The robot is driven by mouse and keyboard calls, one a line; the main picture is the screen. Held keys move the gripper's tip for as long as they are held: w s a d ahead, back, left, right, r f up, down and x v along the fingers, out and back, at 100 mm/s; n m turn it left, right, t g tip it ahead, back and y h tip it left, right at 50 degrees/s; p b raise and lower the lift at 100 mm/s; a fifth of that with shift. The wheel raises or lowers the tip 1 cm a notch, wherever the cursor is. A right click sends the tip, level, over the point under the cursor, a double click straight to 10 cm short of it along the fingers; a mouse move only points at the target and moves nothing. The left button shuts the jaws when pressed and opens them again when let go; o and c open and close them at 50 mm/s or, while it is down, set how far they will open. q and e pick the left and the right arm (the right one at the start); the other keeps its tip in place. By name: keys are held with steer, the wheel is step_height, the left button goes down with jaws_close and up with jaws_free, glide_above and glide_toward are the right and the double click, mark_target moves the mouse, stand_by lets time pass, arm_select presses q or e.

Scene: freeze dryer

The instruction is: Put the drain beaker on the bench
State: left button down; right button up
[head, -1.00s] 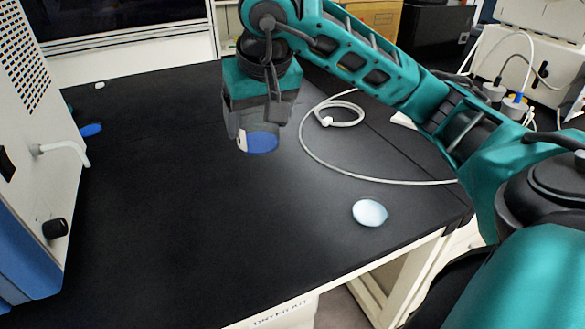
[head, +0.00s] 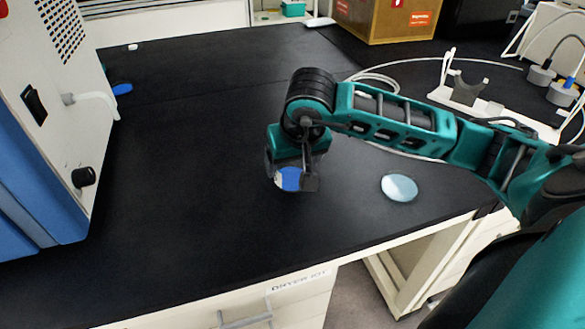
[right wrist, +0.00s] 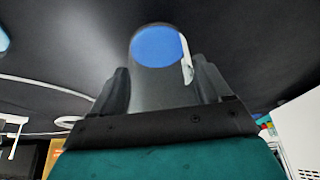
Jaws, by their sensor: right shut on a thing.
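My right gripper (head: 292,180) is shut on the drain beaker (head: 288,179), a small clear vessel with blue in it. It holds the beaker over the right part of the black bench (head: 190,200), low and near the front edge. I cannot tell whether the beaker's base touches the bench. In the right wrist view the beaker (right wrist: 157,46) sits between the two dark fingers, its blue round area and a white strip showing. My left gripper is not in view.
A white and blue machine (head: 45,120) with a pale drain spout (head: 95,100) stands at the left. A pale round disc (head: 399,187) lies right of the gripper. A white hose and a cardboard box (head: 385,20) are at the back. The bench's middle is clear.

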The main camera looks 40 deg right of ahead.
steer(key=shift+f, duration=0.9)
steer(key=shift+f+b, duration=0.25)
steer(key=shift+b, duration=0.1)
steer(key=o, duration=1.1)
steer(key=shift+r, duration=0.1)
steer(key=shift+c, duration=0.2)
